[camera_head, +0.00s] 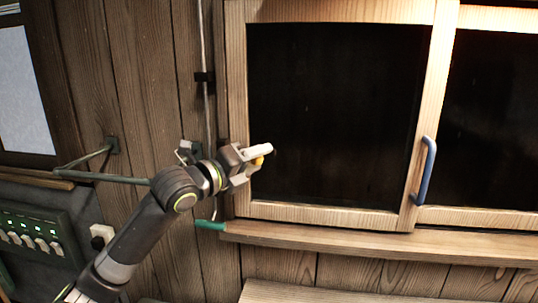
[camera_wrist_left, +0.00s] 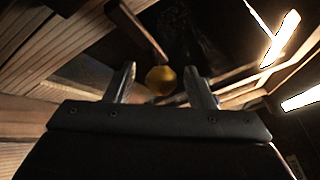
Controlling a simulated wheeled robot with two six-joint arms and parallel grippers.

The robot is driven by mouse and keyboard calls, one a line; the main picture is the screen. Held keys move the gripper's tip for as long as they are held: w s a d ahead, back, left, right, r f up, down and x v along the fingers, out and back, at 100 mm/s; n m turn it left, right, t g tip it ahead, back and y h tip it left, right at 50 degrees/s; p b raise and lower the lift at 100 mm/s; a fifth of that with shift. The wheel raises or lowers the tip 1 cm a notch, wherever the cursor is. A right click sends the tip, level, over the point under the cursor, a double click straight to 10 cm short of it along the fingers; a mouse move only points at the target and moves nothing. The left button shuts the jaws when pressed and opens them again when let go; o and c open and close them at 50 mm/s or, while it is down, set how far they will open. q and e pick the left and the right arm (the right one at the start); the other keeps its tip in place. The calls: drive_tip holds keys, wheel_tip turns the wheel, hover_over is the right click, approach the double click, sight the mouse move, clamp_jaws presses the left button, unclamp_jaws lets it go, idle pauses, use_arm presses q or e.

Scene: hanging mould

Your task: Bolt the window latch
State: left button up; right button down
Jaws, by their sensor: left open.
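The wooden window (camera_head: 340,212) has dark panes, and a blue handle (camera_head: 425,170) stands on its middle upright. A round yellow knob (camera_head: 259,160) shows at the window's left side, partly hidden by my left gripper (camera_head: 257,165). In the left wrist view, the yellow knob (camera_wrist_left: 160,80) appears between the two spread fingers of the left gripper (camera_wrist_left: 160,86). The gripper is open, and I cannot tell whether a finger touches the knob. The latch's other parts are hidden or too dark to make out. My right gripper is not in view.
A vertical rod (camera_head: 204,50) with a green end (camera_head: 210,225) runs down the plank wall behind my left arm. A green bar (camera_head: 105,178) juts from the wall. A switch panel (camera_head: 35,235) is lower left. A wooden sill (camera_head: 370,248) projects below the window.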

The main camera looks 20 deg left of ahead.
use_arm(q)
drive_tip(key=shift+w+d, duration=0.15)
drive_tip(key=shift+w, duration=0.25)
drive_tip(key=shift+s+r, duration=0.15)
drive_tip(key=shift+s, duration=0.15)
drive_tip(key=c, duration=0.5)
clamp_jaws()
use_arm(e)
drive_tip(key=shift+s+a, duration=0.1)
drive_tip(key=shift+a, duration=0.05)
